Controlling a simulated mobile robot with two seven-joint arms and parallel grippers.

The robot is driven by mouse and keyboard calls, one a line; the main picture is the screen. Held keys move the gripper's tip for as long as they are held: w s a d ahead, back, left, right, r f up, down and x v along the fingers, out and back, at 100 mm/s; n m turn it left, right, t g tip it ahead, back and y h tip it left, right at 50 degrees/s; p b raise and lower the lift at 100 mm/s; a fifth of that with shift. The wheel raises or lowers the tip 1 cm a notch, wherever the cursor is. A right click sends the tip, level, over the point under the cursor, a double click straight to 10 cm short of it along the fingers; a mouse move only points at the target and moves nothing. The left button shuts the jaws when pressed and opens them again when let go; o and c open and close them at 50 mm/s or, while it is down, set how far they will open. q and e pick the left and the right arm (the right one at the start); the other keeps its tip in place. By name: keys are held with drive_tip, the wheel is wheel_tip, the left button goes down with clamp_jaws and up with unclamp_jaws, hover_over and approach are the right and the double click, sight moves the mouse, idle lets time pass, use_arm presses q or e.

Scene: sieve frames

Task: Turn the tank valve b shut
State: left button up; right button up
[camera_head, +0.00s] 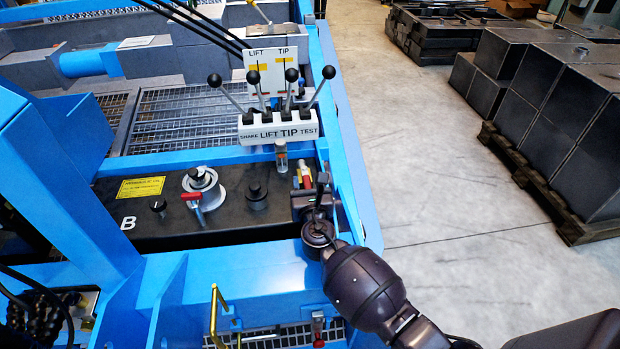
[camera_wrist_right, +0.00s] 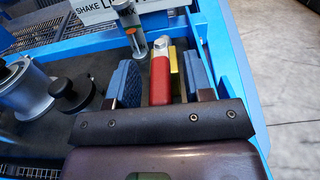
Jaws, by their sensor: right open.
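The black tank (camera_head: 110,222) carries a white letter B and a yellow label. A red-handled valve (camera_head: 304,180) with a yellow part beside it is at the tank's right end. In the right wrist view its red handle (camera_wrist_right: 160,80) lies between the blue finger pads of my right gripper (camera_wrist_right: 162,84). The jaws are open, with gaps beside the handle. In the head view my right gripper (camera_head: 312,196) is over the tank's right end and partly hides the valve. Another red lever (camera_head: 191,197) sits by the tank's round cap (camera_head: 202,181). My left gripper is not in view.
A blue frame (camera_head: 350,190) borders the tank on the right. A lever block (camera_head: 278,128) marked SHAKE, LIFT, TIP, TEST stands just behind. A small clear cylinder (camera_wrist_right: 136,38) and a black knob (camera_wrist_right: 72,95) are close to the gripper. Open floor (camera_head: 450,200) lies right.

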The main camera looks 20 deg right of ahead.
drive_tip(key=shift+w, duration=0.15)
drive_tip(key=shift+c, duration=0.2)
clamp_jaws()
